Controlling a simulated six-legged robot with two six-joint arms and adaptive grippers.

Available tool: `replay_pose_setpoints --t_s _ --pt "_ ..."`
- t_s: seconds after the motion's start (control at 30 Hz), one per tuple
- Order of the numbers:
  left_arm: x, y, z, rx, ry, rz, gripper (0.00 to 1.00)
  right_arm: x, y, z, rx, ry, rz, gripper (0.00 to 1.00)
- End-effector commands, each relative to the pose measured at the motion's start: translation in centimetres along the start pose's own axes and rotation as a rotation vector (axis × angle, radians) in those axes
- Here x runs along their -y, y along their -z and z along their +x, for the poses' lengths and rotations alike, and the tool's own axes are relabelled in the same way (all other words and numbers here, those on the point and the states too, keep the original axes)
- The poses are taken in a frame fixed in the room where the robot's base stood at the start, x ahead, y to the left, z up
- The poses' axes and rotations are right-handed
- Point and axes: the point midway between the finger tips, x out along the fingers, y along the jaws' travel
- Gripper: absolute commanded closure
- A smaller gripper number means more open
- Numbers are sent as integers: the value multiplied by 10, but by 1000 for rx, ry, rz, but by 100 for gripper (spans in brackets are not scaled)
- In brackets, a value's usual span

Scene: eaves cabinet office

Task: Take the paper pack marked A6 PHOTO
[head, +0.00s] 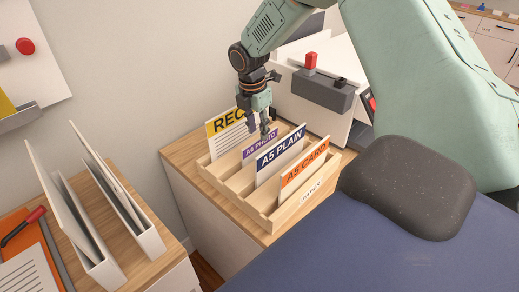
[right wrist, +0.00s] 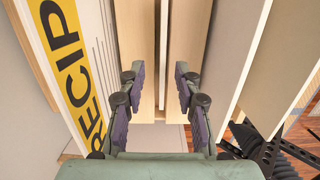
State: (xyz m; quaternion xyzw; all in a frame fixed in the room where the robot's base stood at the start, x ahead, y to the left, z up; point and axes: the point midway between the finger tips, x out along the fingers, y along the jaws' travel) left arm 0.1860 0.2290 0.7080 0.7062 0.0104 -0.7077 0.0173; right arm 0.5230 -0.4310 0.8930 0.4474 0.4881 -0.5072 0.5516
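The photo pack (head: 256,147) has a purple label reading PHOTO, its size mark small and probably A6. It stands upright in a wooden rack (head: 243,199), lower than its neighbours. My right gripper (head: 262,131) points down just over it, and its fingers hide part of the label. In the right wrist view the two fingers (right wrist: 159,92) are apart. A thin pale upright edge (right wrist: 161,65), apparently the pack's top edge, runs between them; I cannot see contact. My left gripper is not in view.
The yellow-labelled pack (head: 227,127) stands behind; it shows left in the right wrist view (right wrist: 72,65). A5 PLAIN (head: 279,156) and A5 CARD (head: 304,171) stand in front. A grey machine (head: 322,92) is behind right. White file holders (head: 88,225) stand left, across a gap.

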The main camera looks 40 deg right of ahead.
Motion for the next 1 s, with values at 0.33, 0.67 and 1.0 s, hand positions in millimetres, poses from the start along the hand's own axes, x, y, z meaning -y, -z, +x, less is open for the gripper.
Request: replay_pose_setpoints --t_s 0.33,0.67,1.0 --pt "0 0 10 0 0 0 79 2 0 45 0 1 0 67" --pt "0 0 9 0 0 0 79 2 0 44 0 0 -1 78" --pt "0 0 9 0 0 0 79 2 0 44 0 0 0 100"
